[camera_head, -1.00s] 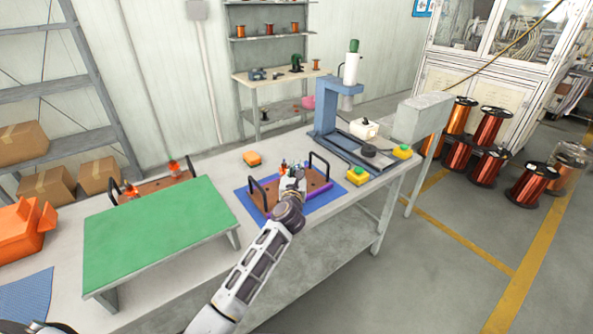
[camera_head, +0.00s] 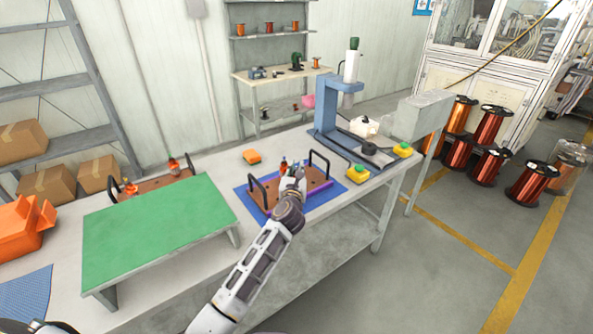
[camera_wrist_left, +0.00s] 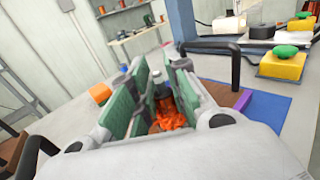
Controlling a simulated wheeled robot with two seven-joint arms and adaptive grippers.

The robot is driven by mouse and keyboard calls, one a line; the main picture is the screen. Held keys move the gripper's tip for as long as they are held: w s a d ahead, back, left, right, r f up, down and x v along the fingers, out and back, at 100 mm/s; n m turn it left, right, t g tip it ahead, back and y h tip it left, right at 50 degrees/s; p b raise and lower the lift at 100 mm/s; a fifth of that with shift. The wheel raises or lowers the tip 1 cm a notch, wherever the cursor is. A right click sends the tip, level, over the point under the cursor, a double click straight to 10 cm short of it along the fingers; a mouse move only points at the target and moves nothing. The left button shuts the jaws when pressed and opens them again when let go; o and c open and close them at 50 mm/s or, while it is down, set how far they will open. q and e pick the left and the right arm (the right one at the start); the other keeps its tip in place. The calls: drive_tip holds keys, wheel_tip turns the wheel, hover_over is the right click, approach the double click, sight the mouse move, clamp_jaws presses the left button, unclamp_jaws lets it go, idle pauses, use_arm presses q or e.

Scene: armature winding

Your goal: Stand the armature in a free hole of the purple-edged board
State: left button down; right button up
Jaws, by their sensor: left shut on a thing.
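My left gripper (camera_head: 294,181) is over the brown board (camera_head: 315,181), which has a purple edge (camera_head: 318,197) and black handles at both ends. In the left wrist view the gripper's green-padded fingers (camera_wrist_left: 158,82) are closed around an armature (camera_wrist_left: 168,112) with orange copper windings. The fingers hide much of it, and I cannot tell whether its lower end is in a hole or above the board. A small orange part (camera_head: 284,166) shows just behind the gripper on the board. The board's holes are mostly hidden or too small to make out. My right gripper is out of view.
The board lies on a blue mat (camera_head: 335,193). A green raised platform (camera_head: 155,235) stands to the left, with another brown board (camera_head: 155,186) behind it. A blue press (camera_head: 328,120) and yellow button boxes (camera_head: 357,175) stand to the right.

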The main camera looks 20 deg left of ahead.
use_arm(q)
drive_tip(key=c, duration=1.3)
unclamp_jaws()
drive_tip(key=s+d, duration=0.2)
drive_tip(key=s, duration=0.9)
drive_tip(key=shift+s+d, duration=0.15)
drive_tip(key=shift+s, duration=0.25)
drive_tip(key=shift+s, duration=0.15)
drive_tip(key=s+d, duration=0.2)
drive_tip(key=s, duration=0.9)
drive_tip(key=shift+s, duration=0.25)
drive_tip(key=shift+d, duration=0.15)
idle(0.6)
